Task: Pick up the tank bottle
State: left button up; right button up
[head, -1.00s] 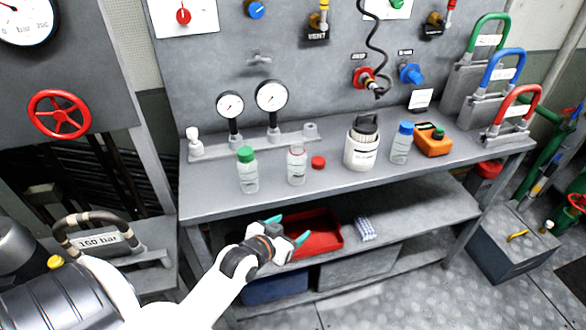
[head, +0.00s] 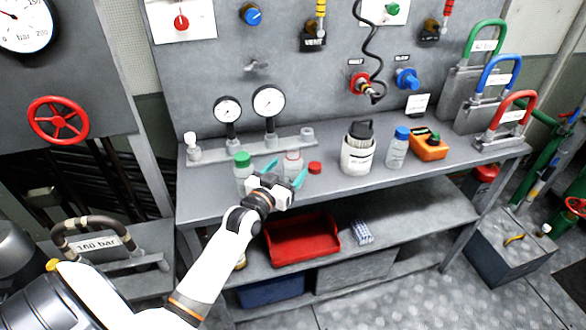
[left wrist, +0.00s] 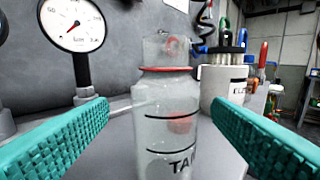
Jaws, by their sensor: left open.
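The tank bottle (head: 292,160) is a clear, uncapped bottle with a red ring at its neck, upright on the grey bench. In the left wrist view the bottle (left wrist: 168,110) stands straight ahead, its label partly readable as "TA". My left gripper (head: 285,174) is open in front of the bottle at bench height. In the left wrist view, its teal fingers (left wrist: 163,108) spread to either side of the bottle, with gaps between them and it. The gripper hides the bottle's lower part in the head view. My right gripper is not in view.
A green-capped bottle (head: 243,160) stands close left of the gripper. A red cap (head: 315,168) lies to the right. Farther right are a white container (head: 357,158), a blue-capped bottle (head: 397,150) and an orange device (head: 430,147). Gauges (head: 268,101) stand behind.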

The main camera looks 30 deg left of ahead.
aim_at(296, 160)
pick_arm(q)
jog(key=w+p, duration=0.1)
jog(key=w, duration=0.4)
jog(key=shift+w+r, duration=0.1)
jog(key=c, duration=1.1)
jog(key=shift+r, duration=0.1)
